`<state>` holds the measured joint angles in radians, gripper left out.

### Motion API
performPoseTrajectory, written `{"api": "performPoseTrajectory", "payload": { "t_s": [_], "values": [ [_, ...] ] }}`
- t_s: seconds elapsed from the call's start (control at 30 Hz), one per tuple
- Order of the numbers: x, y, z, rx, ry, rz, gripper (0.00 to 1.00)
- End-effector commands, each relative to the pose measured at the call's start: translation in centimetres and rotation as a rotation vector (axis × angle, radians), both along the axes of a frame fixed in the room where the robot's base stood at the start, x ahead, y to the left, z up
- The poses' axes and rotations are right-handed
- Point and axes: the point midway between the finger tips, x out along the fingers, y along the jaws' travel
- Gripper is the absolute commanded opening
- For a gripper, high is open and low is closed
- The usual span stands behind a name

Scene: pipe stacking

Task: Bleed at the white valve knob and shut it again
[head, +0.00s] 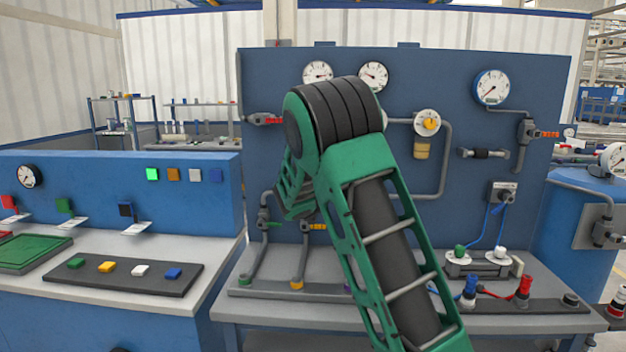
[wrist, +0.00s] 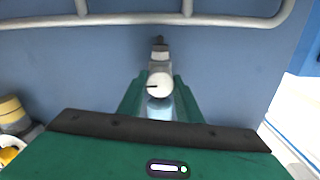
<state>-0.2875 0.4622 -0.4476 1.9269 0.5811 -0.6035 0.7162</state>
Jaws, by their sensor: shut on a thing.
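The white valve knob (wrist: 159,84) shows in the wrist view as a round white cap with a short dark mark pointing left. It sits below a grey fitting (wrist: 159,52) on the blue panel. My gripper (wrist: 158,98) has its green fingers on either side of the knob and is shut on it. A pale translucent part shows just below the knob between the fingers. In the head view my green arm covers the gripper and this knob, so neither can be seen there.
The blue panel (head: 470,140) carries gauges, pipes and red and orange valve handles. A grey pipe (wrist: 200,20) crosses above the knob. A yellow-topped part (wrist: 12,112) stands at left in the wrist view. The bench (head: 265,312) holds fittings and a stand with green and white caps.

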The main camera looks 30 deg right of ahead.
Motion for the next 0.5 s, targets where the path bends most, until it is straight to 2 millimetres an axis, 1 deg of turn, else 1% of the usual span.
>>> {"api": "performPoseTrajectory", "payload": {
  "t_s": [0.5],
  "values": [
    [0.19,0.29,0.11,-0.382,0.254,0.005,0.09]
  ]
}}
